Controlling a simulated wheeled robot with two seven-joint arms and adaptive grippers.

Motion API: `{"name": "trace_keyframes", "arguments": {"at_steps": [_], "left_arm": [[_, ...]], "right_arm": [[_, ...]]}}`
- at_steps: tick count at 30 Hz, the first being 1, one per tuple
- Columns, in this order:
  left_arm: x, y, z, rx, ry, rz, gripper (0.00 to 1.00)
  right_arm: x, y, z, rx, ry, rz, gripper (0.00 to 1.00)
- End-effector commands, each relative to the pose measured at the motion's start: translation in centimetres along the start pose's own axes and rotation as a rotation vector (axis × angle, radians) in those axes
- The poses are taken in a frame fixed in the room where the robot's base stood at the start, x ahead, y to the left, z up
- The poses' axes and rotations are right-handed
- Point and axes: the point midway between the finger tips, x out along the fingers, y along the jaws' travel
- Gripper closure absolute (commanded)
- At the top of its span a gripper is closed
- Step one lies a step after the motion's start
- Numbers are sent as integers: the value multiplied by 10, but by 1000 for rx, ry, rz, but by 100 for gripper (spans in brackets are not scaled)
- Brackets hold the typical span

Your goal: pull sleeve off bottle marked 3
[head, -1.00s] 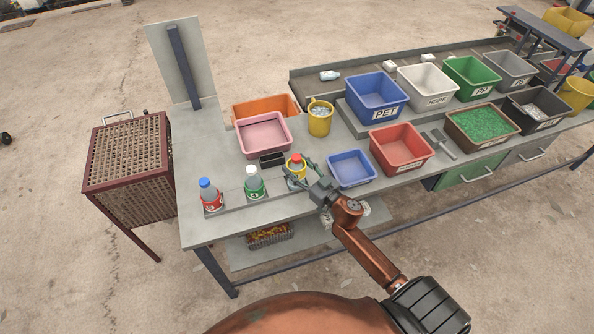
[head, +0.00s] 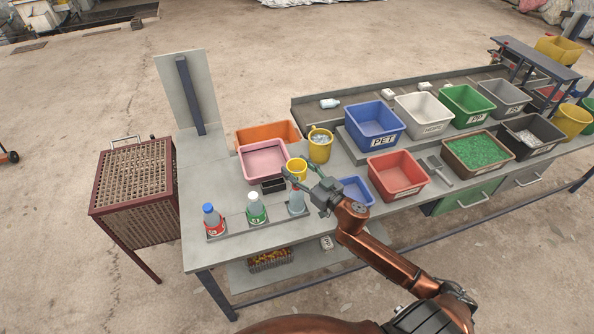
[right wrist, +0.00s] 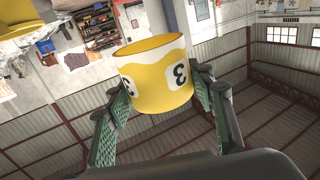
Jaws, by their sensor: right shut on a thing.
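The yellow sleeve (head: 297,168) is clamped in my right gripper (head: 301,178), raised above the tray. In the right wrist view the sleeve (right wrist: 157,77) is a hollow yellow ring with a black 3 on a white patch, and a finger presses on each side. Its inside looks empty. My left gripper is not in view.
A bottle with a blue cap and red sleeve (head: 213,221) and one with a white cap and green sleeve (head: 256,209) stand to the left. A pink bin (head: 264,160), a yellow bucket (head: 320,146) and a blue bin (head: 356,190) are close by.

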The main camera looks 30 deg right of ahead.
Motion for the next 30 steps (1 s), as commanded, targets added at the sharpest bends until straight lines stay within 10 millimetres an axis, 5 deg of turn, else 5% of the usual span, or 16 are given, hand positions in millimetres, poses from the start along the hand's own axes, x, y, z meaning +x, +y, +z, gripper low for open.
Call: {"name": "trace_keyframes", "arguments": {"at_steps": [30], "left_arm": [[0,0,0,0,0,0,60]], "right_arm": [[0,-1,14,1,0,0,60]]}}
